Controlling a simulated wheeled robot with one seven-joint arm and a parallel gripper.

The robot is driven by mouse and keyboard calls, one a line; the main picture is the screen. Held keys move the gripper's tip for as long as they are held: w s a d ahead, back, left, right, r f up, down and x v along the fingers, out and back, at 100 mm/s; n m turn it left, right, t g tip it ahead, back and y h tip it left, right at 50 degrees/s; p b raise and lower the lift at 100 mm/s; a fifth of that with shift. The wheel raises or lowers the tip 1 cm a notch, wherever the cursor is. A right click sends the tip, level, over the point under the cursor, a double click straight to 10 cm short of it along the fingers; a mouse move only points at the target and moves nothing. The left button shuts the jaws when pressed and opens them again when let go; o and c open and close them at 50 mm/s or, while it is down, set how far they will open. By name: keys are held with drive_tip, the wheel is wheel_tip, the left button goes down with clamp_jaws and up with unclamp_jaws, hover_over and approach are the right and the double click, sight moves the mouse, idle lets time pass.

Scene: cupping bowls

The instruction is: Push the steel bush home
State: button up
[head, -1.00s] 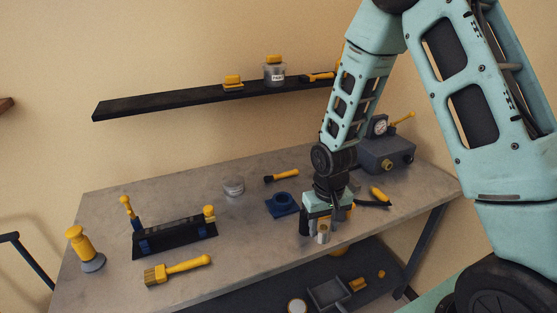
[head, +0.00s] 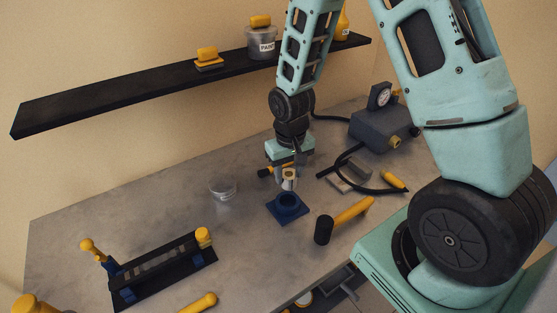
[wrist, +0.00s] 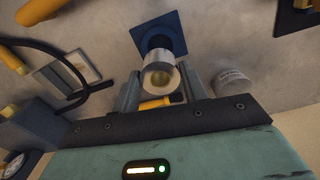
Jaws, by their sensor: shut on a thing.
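The steel bush (head: 288,179) is a short silvery ring, held at the tips of my gripper (head: 288,171). The blue housing (head: 287,206) is a square base with a raised round collar, on the bench. My gripper is above and slightly behind it in the head view. In the wrist view the bush partly covers the collar of the housing (wrist: 176,27). The bush looks clear of the housing; the exact gap cannot be told.
A black-headed mallet (head: 344,219) lies right of the housing. A clear tub (head: 222,187) stands to the left. A black fixture (head: 163,271) with yellow knobs is at front left. A gauge box (head: 383,128) with a black hose stands at the back right.

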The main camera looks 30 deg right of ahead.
sight(288, 187)
idle(0.4)
drive_tip(key=shift+f+b, duration=2.2)
drive_tip(key=shift+f, duration=0.7)
drive_tip(key=shift+f+b, duration=0.95)
drive_tip(key=shift+f, duration=0.55)
drive_tip(key=o, duration=1.1)
drive_tip(key=shift+c, duration=0.2)
drive_tip(key=shift+r, duration=0.1)
wheel_tip(288, 187, up, 17)
drive_tip(key=shift+r+b, duration=0.15)
drive_tip(key=shift+b, duration=0.75)
